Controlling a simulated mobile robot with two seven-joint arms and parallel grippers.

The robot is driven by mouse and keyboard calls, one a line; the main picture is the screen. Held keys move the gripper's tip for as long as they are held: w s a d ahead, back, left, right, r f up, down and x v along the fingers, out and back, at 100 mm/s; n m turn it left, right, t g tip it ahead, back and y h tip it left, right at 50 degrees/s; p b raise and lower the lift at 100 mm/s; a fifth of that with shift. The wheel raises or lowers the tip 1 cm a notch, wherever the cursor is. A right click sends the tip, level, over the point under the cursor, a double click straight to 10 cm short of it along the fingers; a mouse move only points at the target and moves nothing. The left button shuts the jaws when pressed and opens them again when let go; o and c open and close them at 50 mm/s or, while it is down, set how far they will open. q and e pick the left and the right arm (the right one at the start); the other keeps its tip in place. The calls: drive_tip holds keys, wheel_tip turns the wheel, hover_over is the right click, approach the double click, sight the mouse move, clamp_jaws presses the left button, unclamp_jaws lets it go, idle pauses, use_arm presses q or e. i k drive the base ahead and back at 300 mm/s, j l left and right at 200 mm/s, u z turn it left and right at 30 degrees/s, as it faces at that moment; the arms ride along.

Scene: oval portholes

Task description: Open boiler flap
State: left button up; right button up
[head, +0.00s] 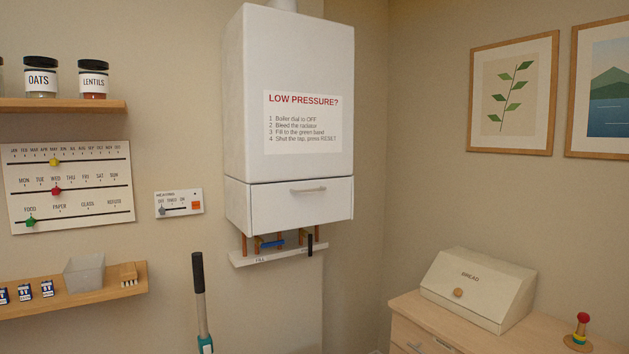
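The white boiler (292,65) hangs on the wall at the centre of the head view. A sheet headed "LOW PRESSURE?" (303,122) is on its front. Below a seam is the boiler flap (270,206), a white front panel with a pale horizontal handle (308,189). The flap appears closed, with a dark thin gap along its top edge. Under it are copper pipes (317,234), a blue lever (271,244) and a black lever (310,245) above a white labelled strip (262,260). Neither of my grippers shows in the head view.
A black-handled tool (199,290) stands upright below and left of the boiler. Shelves (62,106) and a slider calendar (90,170) are at left, with a heating control panel (180,202). A bread box (478,288) sits on a wooden cabinet (405,306) at right.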

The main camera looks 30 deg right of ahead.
sight(279, 206)
drive_tip(key=i+l+z, duration=0.15)
drive_tip(key=l, duration=0.25)
drive_tip(key=i+l+z, duration=0.15)
drive_tip(key=l, duration=0.25)
drive_tip(key=i+l+z, duration=0.15)
drive_tip(key=l, duration=0.2)
drive_tip(key=i+l+z, duration=0.15)
drive_tip(key=l, duration=0.2)
drive_tip(key=i, duration=0.05)
